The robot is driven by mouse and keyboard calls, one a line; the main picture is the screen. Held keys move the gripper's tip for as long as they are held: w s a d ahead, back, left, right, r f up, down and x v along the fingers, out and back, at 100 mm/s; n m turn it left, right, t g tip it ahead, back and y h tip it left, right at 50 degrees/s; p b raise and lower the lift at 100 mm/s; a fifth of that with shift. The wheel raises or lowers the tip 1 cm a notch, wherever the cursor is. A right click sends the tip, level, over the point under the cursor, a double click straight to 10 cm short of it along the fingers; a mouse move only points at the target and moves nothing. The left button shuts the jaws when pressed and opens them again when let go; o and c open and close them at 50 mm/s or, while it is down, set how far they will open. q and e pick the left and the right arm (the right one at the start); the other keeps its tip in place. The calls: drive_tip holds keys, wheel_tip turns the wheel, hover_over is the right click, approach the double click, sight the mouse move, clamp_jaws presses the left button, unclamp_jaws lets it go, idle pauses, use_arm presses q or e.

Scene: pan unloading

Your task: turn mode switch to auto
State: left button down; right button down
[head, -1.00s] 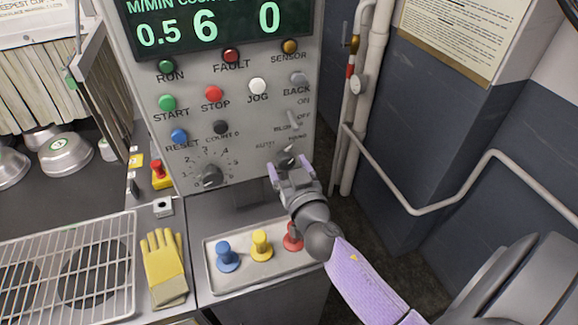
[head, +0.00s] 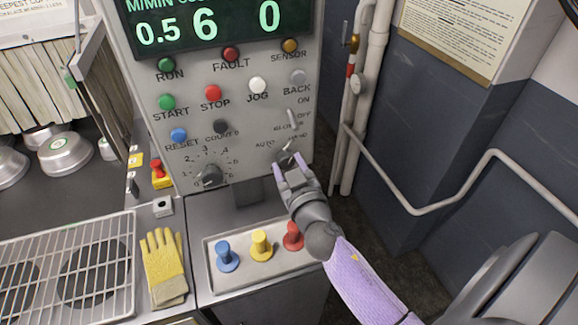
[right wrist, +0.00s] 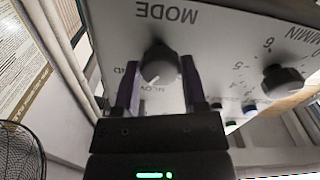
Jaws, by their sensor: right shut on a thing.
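The mode switch is a dark round knob (head: 285,157) low on the right of the grey control panel (head: 215,145), with AUTO printed to its left and HAND to its right. In the right wrist view the knob (right wrist: 160,62) shows below the upside-down word MODE, with a small white mark on its lower edge. My right gripper (head: 289,168) has its two purple fingers on either side of the knob, shut on it. In the right wrist view the gripper (right wrist: 160,85) hides the AUTO label. My left gripper is not in view.
A numbered dial (head: 210,176) sits left on the panel, with several coloured buttons above. A toggle (head: 292,120) is just above the knob. Below stands a tray (head: 222,287) with blue, yellow and red pegs. Yellow gloves (head: 163,265) and a wire rack (head: 70,222) lie left.

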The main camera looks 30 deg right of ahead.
drive_tip(key=n, duration=0.2)
drive_tip(key=shift+n, duration=0.4)
drive_tip(key=n, duration=0.2)
drive_tip(key=shift+n, duration=0.3)
drive_tip(key=n, duration=0.5)
drive_tip(key=shift+d, duration=0.1)
drive_tip(key=n, duration=0.2)
drive_tip(key=shift+n, duration=0.3)
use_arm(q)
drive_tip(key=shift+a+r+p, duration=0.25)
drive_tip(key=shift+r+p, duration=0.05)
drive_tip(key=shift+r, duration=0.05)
use_arm(e)
drive_tip(key=shift+n, duration=1.1)
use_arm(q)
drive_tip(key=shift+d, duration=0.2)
use_arm(e)
drive_tip(key=shift+c, duration=0.7)
unclamp_jaws()
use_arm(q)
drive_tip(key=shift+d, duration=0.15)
use_arm(e)
drive_tip(key=shift+r, duration=0.1)
